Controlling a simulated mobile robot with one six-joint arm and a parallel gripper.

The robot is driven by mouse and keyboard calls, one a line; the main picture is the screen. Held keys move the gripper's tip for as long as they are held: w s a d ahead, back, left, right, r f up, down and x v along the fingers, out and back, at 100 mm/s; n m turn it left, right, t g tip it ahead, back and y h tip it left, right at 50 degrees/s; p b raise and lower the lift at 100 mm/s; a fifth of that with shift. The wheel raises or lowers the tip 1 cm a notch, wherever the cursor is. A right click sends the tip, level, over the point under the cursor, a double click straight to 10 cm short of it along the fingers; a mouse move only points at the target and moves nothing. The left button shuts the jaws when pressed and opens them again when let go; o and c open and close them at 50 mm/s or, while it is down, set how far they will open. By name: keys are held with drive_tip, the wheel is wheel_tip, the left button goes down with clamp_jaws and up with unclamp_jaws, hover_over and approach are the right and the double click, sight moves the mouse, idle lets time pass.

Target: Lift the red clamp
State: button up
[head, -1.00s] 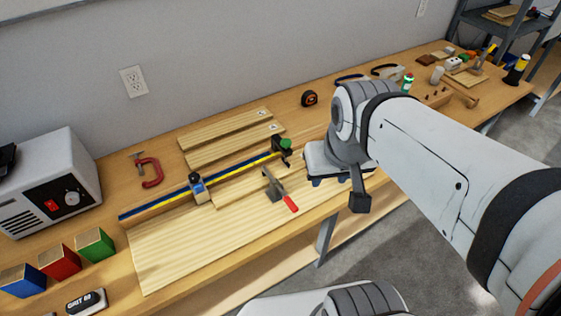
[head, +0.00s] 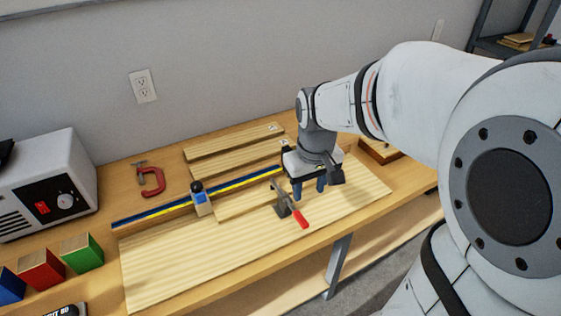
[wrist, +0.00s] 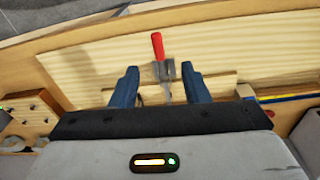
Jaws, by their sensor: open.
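A red C-shaped clamp (head: 153,181) with a dark screw lies on the bench at the left, near the wall. A dark metal toggle clamp with a red handle (head: 299,217) stands on the large wooden board. My gripper (head: 309,188) is open and empty, above the board just behind and right of the toggle clamp, well to the right of the C-shaped clamp. In the wrist view, the toggle clamp's red handle (wrist: 158,46) shows beyond the gap between my blue fingers.
A blue and yellow bar clamp (head: 155,210) lies along the large board (head: 170,262). Two planks (head: 225,141) lie behind it. A white machine (head: 40,175) and coloured blocks (head: 82,253) stand at the left. Bare bench surrounds the C-shaped clamp.

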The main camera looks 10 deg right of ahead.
drive_tip(key=n+g+b, duration=0.1)
drive_tip(key=b, duration=0.2)
hover_over(301, 218)
wheel_tip(301, 218, down, 8)
drive_tip(key=shift+r, duration=0.15)
wheel_tip(301, 218, down, 7)
drive_tip(key=shift+f, duration=0.2)
drive_tip(key=shift+c, duration=0.3)
clamp_jaws()
